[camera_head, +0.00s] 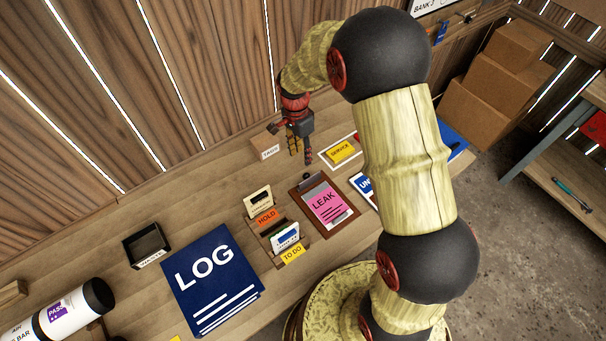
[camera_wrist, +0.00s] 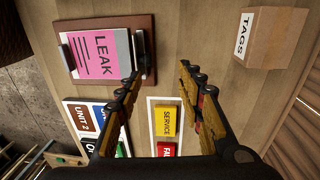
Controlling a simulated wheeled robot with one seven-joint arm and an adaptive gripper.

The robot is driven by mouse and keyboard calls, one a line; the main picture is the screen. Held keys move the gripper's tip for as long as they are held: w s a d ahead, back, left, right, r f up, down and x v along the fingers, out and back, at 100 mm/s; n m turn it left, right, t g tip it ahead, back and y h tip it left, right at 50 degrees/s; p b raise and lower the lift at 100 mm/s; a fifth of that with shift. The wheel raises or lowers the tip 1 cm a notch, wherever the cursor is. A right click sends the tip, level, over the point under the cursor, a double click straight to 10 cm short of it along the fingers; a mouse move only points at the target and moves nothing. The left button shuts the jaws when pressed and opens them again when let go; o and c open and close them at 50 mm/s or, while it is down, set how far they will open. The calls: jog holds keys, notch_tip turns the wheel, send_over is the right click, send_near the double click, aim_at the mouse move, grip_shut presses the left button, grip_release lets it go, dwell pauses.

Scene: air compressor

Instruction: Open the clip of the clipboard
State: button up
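The clipboard (camera_head: 297,200) is a brown board lying on the bench with a pink sheet marked LEAK (camera_head: 326,204). Its metal clip (camera_head: 311,181) is at the end nearer my gripper. In the wrist view the clipboard (camera_wrist: 118,21) is at the upper left, with the clip (camera_wrist: 140,48) along its right side. Whether the clip is pressed open cannot be told. My gripper (camera_head: 301,160) points down above the bench, just beyond the clip end. In the wrist view its fingers (camera_wrist: 162,72) are apart with nothing between them; the left fingertip overlaps the clip's lower end in the picture.
A TAGS box (camera_wrist: 275,40) stands beyond my gripper. A tray with yellow SERVICE cards (camera_head: 341,151) and blue UNIT cards (camera_head: 364,185) lie to the clipboard's right. A holder with HOLD and TO DO labels (camera_head: 292,254) and a blue LOG book (camera_head: 212,281) are to its left.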

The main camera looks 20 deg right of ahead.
aim_at(307, 174)
jog(key=shift+g, duration=0.5)
jog(key=s+f, duration=0.1)
jog(key=f, duration=0.1)
jog(key=s+f+b, duration=0.1)
jog(key=f, duration=0.1)
jog(key=s+f, duration=0.1)
jog(key=f, duration=0.2)
jog(key=shift+d, duration=0.35)
jog(key=shift+s, duration=0.1)
jog(key=shift+c, duration=0.5)
grip_shut()
